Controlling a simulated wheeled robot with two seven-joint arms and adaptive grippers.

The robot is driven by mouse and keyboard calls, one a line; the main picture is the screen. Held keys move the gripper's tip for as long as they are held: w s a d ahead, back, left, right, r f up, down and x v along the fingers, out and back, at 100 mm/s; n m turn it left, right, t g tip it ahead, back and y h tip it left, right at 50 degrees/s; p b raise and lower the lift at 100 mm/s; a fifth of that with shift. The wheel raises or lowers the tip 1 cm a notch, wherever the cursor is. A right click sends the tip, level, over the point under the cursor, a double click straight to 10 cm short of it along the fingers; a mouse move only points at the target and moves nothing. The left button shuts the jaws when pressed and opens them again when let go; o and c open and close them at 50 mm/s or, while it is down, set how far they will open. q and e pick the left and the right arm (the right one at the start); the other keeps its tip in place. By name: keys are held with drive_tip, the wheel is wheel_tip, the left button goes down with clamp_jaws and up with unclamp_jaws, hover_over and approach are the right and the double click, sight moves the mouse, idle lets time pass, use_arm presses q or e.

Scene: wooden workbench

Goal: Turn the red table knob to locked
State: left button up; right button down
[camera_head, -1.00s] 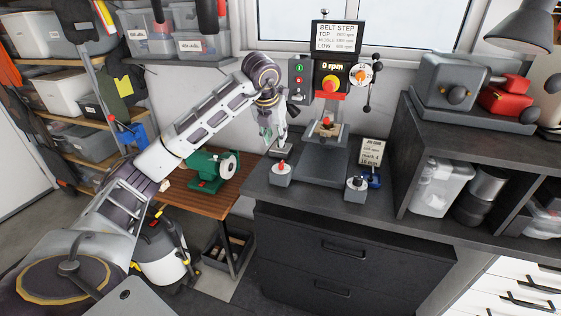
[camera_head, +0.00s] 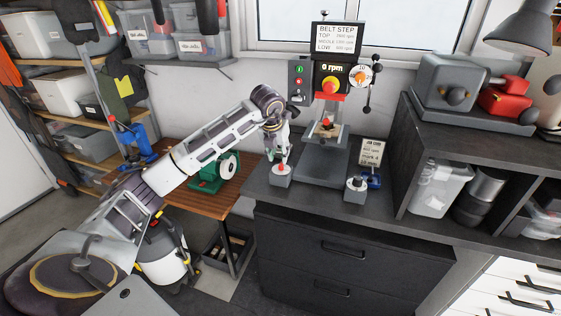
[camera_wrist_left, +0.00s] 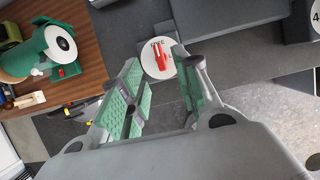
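The red table knob (camera_head: 281,167) sits on a small grey box at the left front of the bench top, left of the drill press. In the left wrist view the knob (camera_wrist_left: 159,56) is a red bar on a white round dial, with small lettering too blurred to read surely. My left gripper (camera_head: 280,158) is just above the knob, pointing down. In the wrist view my left gripper (camera_wrist_left: 157,64) is open, its green-padded fingers on either side of the dial with gaps; I cannot tell whether they touch it. My right gripper is not in view.
The drill press (camera_head: 328,130) stands behind and right of the knob, with a control panel (camera_head: 332,80) above. A green grinder (camera_head: 207,172) stands on the wooden table at left.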

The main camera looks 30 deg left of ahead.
sight(281, 163)
use_arm(q)
drive_tip(key=shift+x, duration=2.65)
clamp_jaws()
